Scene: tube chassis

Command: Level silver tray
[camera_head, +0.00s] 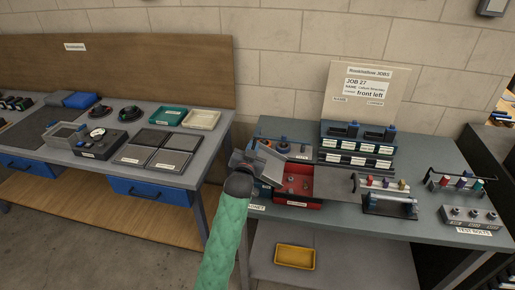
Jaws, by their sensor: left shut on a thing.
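My left gripper (246,163) reaches in on a green-sleeved arm to the left front part of the right-hand bench. It is shut on a silver-grey tray (267,160), which looks tilted and stands just left of and partly above a red tray (300,188) with small parts in it. The fingertips and the grasped edge are too small and overlapped to make out clearly. My right gripper is not in view.
On the right bench (440,150) stand a dark rack (357,145), a silver chassis with coloured parts (390,200) and a grey block with knobs (470,215). A yellow bin (295,256) sits on the lower shelf. The left bench holds green (167,116) and cream trays (201,119).

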